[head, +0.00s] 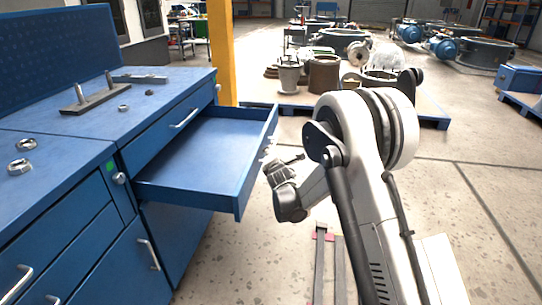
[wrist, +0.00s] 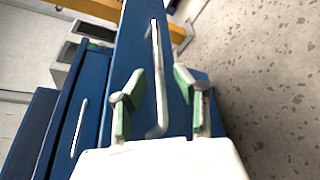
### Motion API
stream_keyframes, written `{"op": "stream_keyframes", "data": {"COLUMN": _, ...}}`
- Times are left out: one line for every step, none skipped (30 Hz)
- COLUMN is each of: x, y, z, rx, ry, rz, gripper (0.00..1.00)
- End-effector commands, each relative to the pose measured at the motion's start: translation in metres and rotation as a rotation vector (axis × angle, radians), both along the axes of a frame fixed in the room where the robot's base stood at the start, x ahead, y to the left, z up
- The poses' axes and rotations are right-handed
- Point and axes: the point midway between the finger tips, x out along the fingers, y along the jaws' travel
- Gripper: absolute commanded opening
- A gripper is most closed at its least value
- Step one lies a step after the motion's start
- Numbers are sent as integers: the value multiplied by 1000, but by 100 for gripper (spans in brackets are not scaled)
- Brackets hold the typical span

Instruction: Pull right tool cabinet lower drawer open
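The right tool cabinet's lower drawer (head: 195,160) is pulled far out in the head view, and its inside looks empty. Its front panel (wrist: 190,125) with a long metal handle (wrist: 157,75) fills the middle of the wrist view. My gripper (head: 283,164) is just outside the drawer front in the head view. In the wrist view my gripper (wrist: 159,72) has its green-padded fingers spread apart, one on each side of the handle. Gaps show between fingers and handle, so it is open and holds nothing. The upper drawer (head: 165,132) is shut.
The blue worktop (head: 185,88) carries a metal fixture (head: 92,100) and several small rings. The left cabinet (head: 75,225) adjoins on the near side. A yellow post (head: 222,50) stands behind the drawer. A pallet (head: 430,115) with valve parts is at the back. Bare floor lies right.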

Motion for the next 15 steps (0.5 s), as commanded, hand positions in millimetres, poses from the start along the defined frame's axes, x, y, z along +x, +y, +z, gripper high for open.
{"op": "stream_keyframes", "data": {"x": 0, "y": 0, "z": 0, "rx": 0, "ry": 0, "rz": 0, "gripper": 28}}
{"op": "stream_keyframes", "data": {"x": 0, "y": 0, "z": 0, "rx": 0, "ry": 0, "rz": 0, "gripper": 28}}
{"op": "stream_keyframes", "data": {"x": 0, "y": 0, "z": 0, "rx": 0, "ry": 0, "rz": 0, "gripper": 28}}
{"op": "stream_keyframes", "data": {"x": 0, "y": 0, "z": 0, "rx": 0, "ry": 0, "rz": 0, "gripper": 28}}
{"op": "stream_keyframes", "data": {"x": -1, "y": 0, "z": 0, "rx": 0, "ry": 0, "rz": 0, "gripper": 28}}
{"op": "stream_keyframes", "data": {"x": -3, "y": -1, "z": 1, "rx": 0, "ry": 0, "rz": 0, "gripper": 28}}
{"op": "stream_keyframes", "data": {"x": -4, "y": -1, "z": 1, "rx": 0, "ry": 0, "rz": 0, "gripper": 28}}
{"op": "stream_keyframes", "data": {"x": -7, "y": -1, "z": 2, "rx": -1, "ry": 0, "rz": 0, "gripper": 28}}
{"op": "stream_keyframes", "data": {"x": -11, "y": -2, "z": 3, "rx": -1, "ry": 0, "rz": 0, "gripper": 28}}
{"op": "stream_keyframes", "data": {"x": -15, "y": -3, "z": 4, "rx": -1, "ry": 0, "rz": 0, "gripper": 28}}
{"op": "stream_keyframes", "data": {"x": -20, "y": -4, "z": 5, "rx": -1, "ry": 0, "rz": 0, "gripper": 28}}
{"op": "stream_keyframes", "data": {"x": -26, "y": -6, "z": 6, "rx": -1, "ry": 0, "rz": 0, "gripper": 28}}
{"op": "stream_keyframes", "data": {"x": -32, "y": -7, "z": 8, "rx": 0, "ry": 0, "rz": 0, "gripper": 28}}
{"op": "stream_keyframes", "data": {"x": -38, "y": -9, "z": 9, "rx": 0, "ry": 0, "rz": 0, "gripper": 28}}
{"op": "stream_keyframes", "data": {"x": -46, "y": -10, "z": 11, "rx": 1, "ry": 0, "rz": 0, "gripper": 28}}
